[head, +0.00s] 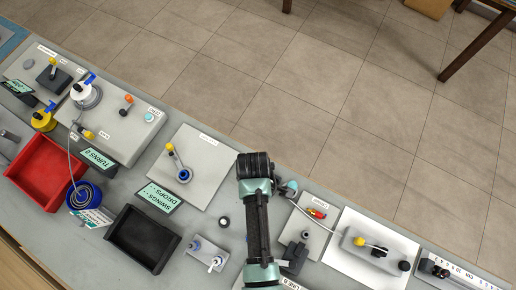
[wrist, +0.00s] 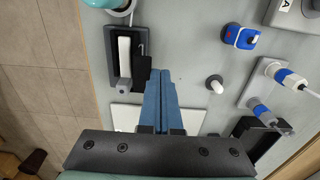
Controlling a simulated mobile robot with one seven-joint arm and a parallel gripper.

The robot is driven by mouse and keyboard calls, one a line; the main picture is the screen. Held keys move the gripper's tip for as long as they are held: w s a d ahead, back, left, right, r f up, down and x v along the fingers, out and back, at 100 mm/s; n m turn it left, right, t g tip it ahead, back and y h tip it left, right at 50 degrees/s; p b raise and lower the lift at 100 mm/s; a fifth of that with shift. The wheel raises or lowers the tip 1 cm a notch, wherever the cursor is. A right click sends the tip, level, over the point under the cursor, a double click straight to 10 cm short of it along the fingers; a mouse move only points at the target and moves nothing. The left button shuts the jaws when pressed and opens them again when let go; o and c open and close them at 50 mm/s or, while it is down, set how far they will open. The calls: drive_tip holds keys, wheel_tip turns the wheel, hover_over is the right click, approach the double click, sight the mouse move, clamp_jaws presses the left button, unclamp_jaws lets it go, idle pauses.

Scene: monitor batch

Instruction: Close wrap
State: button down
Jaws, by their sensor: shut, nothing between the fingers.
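No part is clearly marked as the wrap. In the wrist view a dark holder (wrist: 113,72) carries a pale bar (wrist: 125,58) with a grey end, and a flat black flap (wrist: 143,76) lies open beside it. I cannot tell for sure that this flap is the wrap. My gripper (wrist: 160,72) has its blue fingers together and empty, just right of the flap; whether they touch it is unclear. In the head view my arm covers this part of the bench, and my fingertips are hidden.
The grey bench (head: 215,225) holds a red tray (head: 47,172), a black tray (head: 143,238) and several switch plates. Right of my fingers stand a white knob (wrist: 214,84), a blue switch (wrist: 240,37) and blue-white plugs (wrist: 285,75). Open floor lies beyond the bench edge.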

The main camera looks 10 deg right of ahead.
drive_tip(key=shift+w+d+r, duration=0.2)
drive_tip(key=shift+w+d, duration=0.15)
drive_tip(key=shift+w, duration=0.15)
drive_tip(key=shift+w+d+r, duration=0.1)
drive_tip(key=shift+w+d, duration=0.1)
drive_tip(key=shift+w, duration=0.1)
drive_tip(key=shift+w+d, duration=0.15)
drive_tip(key=shift+w+d, duration=0.35)
drive_tip(key=shift+w, duration=0.15)
idle(0.3)
drive_tip(key=shift+w+d, duration=0.35)
drive_tip(key=shift+w, duration=0.15)
drive_tip(key=shift+f, duration=0.2)
